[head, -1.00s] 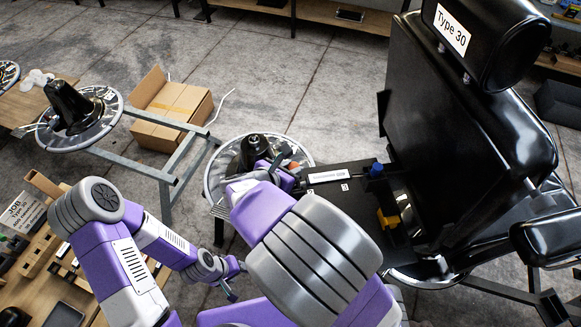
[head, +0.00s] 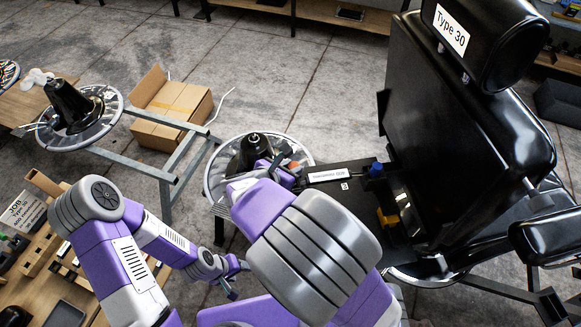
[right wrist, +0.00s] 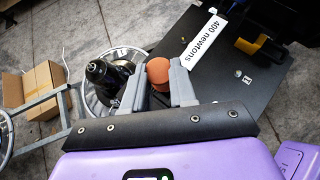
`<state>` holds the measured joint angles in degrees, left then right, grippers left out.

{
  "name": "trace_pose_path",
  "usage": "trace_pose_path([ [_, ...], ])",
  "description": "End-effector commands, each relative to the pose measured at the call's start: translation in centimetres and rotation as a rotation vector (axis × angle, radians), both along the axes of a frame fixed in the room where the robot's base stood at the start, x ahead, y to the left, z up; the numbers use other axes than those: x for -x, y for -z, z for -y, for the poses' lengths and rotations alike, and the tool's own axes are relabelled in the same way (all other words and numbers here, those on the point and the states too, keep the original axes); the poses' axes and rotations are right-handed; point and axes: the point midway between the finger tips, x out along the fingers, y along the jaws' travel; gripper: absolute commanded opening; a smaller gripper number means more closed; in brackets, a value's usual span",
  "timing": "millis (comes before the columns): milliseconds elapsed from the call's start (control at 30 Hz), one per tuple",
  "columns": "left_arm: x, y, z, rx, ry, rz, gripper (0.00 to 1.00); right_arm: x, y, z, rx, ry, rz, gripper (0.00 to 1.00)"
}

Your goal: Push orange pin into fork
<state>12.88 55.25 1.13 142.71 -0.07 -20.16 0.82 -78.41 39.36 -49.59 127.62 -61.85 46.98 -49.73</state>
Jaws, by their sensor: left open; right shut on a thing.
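The orange pin (right wrist: 158,72) shows its round orange head between the fingers of my right gripper (right wrist: 160,84) in the right wrist view. The gripper is shut on it. In the head view my right gripper (head: 287,165) is at the left end of the labelled strut on the black plate, and only a bit of orange shows. The fork cannot be made out; the fingers hide the area around the pin, so how far the pin is in cannot be told. My left gripper (head: 236,280) hangs open and empty at lower left, away from the pin.
The black plate (right wrist: 232,85) carries a white label and a yellow part (head: 388,218). A blue knob (head: 376,170) is by the chair back (head: 450,130). A round chair base (head: 215,165) stands behind my right gripper. A cardboard box (head: 175,105) is on the floor.

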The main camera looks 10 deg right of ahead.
Motion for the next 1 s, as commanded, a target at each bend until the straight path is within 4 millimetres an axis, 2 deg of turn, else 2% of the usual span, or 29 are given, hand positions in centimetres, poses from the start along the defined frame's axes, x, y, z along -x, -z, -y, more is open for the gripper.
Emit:
trace_pose_path([
  [1000, 0.00, -0.66, 0.00, 0.000, 0.000, 0.000, 0.56, 0.01, -0.06, -0.03, 0.001, -0.001, -0.001, 0.00],
])
